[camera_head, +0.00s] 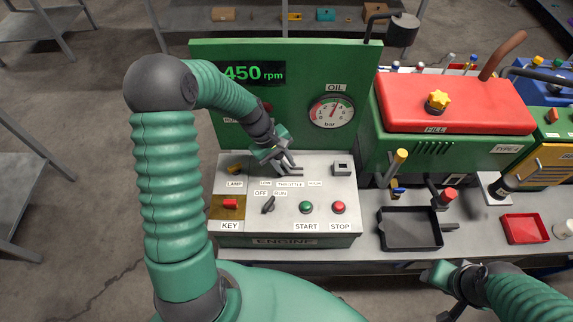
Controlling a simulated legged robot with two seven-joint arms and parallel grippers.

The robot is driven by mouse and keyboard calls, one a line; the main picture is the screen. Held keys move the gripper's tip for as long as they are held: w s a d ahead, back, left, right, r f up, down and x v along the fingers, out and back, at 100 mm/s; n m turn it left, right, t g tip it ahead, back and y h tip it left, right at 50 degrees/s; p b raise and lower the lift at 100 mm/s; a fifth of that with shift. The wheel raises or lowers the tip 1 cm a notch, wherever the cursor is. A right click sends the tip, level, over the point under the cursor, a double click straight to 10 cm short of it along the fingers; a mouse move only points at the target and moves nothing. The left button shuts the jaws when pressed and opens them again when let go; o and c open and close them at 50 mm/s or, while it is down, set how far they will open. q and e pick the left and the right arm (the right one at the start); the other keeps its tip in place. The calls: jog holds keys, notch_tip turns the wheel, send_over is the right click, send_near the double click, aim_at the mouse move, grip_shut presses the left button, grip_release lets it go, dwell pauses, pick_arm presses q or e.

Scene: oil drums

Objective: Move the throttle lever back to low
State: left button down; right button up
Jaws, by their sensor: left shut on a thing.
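The engine control panel (335,190) is a grey sloped box with a throttle scale marked LOW at left and HIGH at right. My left gripper (288,168) is at this scale, above the Throttle label (290,184), between the two end marks. It is shut on the throttle lever, which its fingers mostly hide, so its exact position is hard to read. The display (254,73) on the green board reads 450 rpm. My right gripper (447,285) is low at the right, in front of the bench, away from the panel; its finger opening is unclear.
A black tray (410,243) and red-topped engine (455,100) stand to the right. An oil gauge (331,112) is behind.

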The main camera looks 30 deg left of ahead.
pick_arm(q)
jog(key=shift+s+a+f+t+h, duration=0.15)
jog(key=shift+t+h, duration=0.15)
jog(key=shift+h, duration=0.2)
jog(key=c, duration=1.1)
grip_release()
jog(key=v, duration=1.7)
jog(key=shift+f+b, duration=0.1)
jog(key=shift+b, duration=0.2)
